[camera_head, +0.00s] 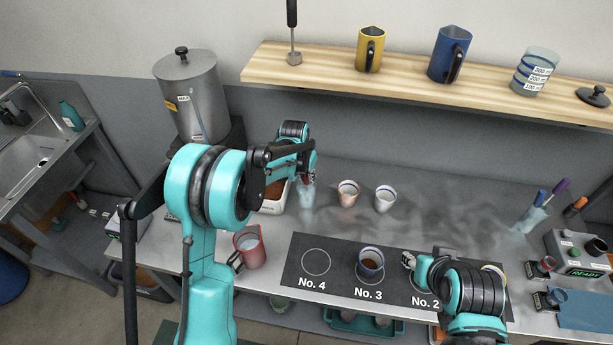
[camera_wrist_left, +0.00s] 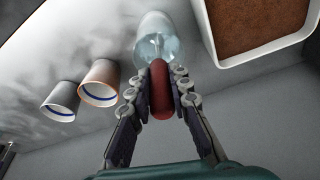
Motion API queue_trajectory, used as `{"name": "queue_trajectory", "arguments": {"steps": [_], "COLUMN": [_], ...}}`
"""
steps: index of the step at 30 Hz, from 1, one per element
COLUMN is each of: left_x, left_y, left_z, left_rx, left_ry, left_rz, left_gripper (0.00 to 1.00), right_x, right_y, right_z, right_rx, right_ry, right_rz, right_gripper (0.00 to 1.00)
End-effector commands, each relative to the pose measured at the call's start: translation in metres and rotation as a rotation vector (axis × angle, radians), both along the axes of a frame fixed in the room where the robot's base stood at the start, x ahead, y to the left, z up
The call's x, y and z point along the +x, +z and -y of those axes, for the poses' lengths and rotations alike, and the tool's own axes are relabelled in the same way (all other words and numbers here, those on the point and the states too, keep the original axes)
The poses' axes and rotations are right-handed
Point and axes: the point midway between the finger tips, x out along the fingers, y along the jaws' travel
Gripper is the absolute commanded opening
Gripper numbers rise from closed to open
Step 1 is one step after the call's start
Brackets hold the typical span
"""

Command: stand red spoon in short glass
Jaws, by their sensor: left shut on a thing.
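My left gripper (camera_head: 309,178) is over the back of the counter, just above a short clear glass (camera_head: 306,196). In the left wrist view the gripper (camera_wrist_left: 161,97) is shut on the red handle of the spoon (camera_wrist_left: 160,88). The handle points toward the glass (camera_wrist_left: 152,32), and a thin pale shape shows through the glass. I cannot tell whether the spoon touches the bottom. My right gripper (camera_head: 409,260) is low over the front mat near No. 2; its fingers are too small to read.
A white bin of brown grounds (camera_wrist_left: 262,25) stands close beside the glass. Two small cups (camera_head: 348,193) (camera_head: 385,198) stand on its other side. A red pitcher (camera_head: 250,248) is nearer the front, and a dark cup (camera_head: 370,263) stands on No. 3. No. 4 is empty.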

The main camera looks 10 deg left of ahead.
Motion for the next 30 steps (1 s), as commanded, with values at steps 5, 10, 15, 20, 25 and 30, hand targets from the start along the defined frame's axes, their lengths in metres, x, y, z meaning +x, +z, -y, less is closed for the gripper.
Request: {"name": "queue_trajectory", "arguments": {"steps": [5,10,15,20,25,30], "left_x": [0.000,0.000,-0.002,-0.009,-0.020,-0.028], "left_y": [0.000,0.000,0.006,0.030,0.067,0.097], "left_z": [0.000,0.000,0.000,-0.002,-0.004,-0.006], "left_rx": [0.000,0.000,0.000,0.000,0.001,0.001], "left_ry": [0.000,0.000,0.000,0.000,0.000,0.000], "left_rz": [0.000,0.000,0.000,0.000,0.000,0.000], "left_gripper": [0.43,0.43,0.43,0.43,0.43,0.43], "right_x": [0.000,0.000,0.000,0.000,0.000,0.000], "right_y": [0.000,0.000,0.000,0.000,0.000,0.000], "right_z": [0.000,0.000,-0.001,-0.001,-0.001,0.000], "right_rx": [0.000,0.000,0.000,0.000,0.000,0.000], "right_ry": [0.000,0.000,0.000,0.000,0.000,0.000], "right_rz": [0.000,0.000,0.000,0.000,0.000,0.000], "right_gripper": [0.40,0.40,0.40,0.40,0.40,0.40]}}
